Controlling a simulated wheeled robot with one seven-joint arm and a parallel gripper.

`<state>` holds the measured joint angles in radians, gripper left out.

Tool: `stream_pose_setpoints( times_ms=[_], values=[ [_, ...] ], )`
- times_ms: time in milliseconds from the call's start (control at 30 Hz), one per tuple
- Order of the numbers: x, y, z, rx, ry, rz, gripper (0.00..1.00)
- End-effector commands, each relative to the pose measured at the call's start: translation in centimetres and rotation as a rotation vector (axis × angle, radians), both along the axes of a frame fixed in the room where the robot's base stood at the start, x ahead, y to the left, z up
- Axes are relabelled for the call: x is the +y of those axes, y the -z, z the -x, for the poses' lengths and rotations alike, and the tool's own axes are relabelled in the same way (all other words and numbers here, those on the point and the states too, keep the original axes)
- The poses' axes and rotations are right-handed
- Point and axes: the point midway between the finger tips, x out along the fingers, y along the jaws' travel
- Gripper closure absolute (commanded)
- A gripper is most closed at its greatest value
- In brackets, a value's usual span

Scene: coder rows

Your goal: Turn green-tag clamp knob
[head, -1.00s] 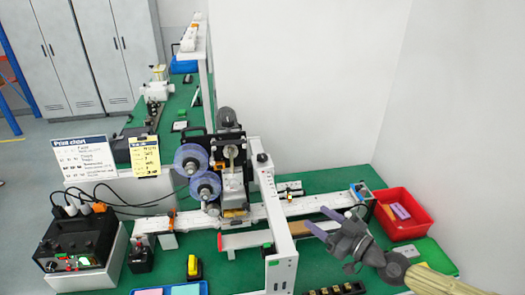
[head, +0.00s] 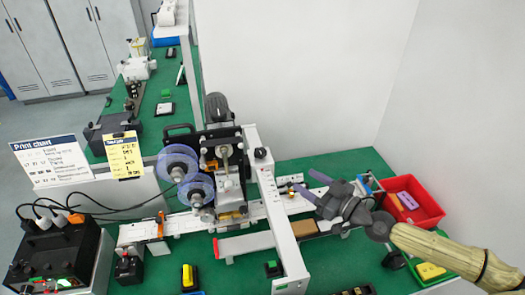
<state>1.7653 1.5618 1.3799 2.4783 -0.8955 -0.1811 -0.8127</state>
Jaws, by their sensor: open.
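My gripper (head: 307,183) is open and empty, with its two purple-grey fingers pointing left above the right part of the white conveyor rail. A small piece with yellow and black parts (head: 290,188) sits on the rail just left of the fingertips, with no clear contact. A dark knob (head: 261,153) stands on top of the white upright frame. A small black piece with a green face (head: 273,268) is low beside the frame's near leg. I cannot tell which of these is the green-tag clamp knob. The label machine with clear blue reels (head: 186,178) stands left of the frame.
A red bin (head: 437,214) with purple and orange pieces is right of my gripper. A black power box (head: 50,262) with cables stands front left. Print chart and yellow note (head: 123,157) stand behind it. White walls close off the back and right. Green bench shows between the parts.

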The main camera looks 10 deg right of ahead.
Motion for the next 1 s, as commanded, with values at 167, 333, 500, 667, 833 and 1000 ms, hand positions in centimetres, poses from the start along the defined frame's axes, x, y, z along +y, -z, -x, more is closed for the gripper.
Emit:
stream_pose_setpoints(
  times_ms=[167,333,500,667,833,1000],
  values=[
    [0.0,0.0,0.0,0.0,0.0,0.0,0.44],
    [0.3,-0.1,-0.4,0.0,-0.002,0.0,0.44],
    [1.2,-0.2,-1.7,0.001,-0.004,0.0,0.44],
    [2.4,-0.3,-3.4,0.001,-0.005,-0.001,0.44],
    [3.7,-0.3,-5.3,0.0,-0.004,0.0,0.44],
    [5.1,-0.2,-7.4,0.001,-0.004,0.001,0.44]
  ],
)
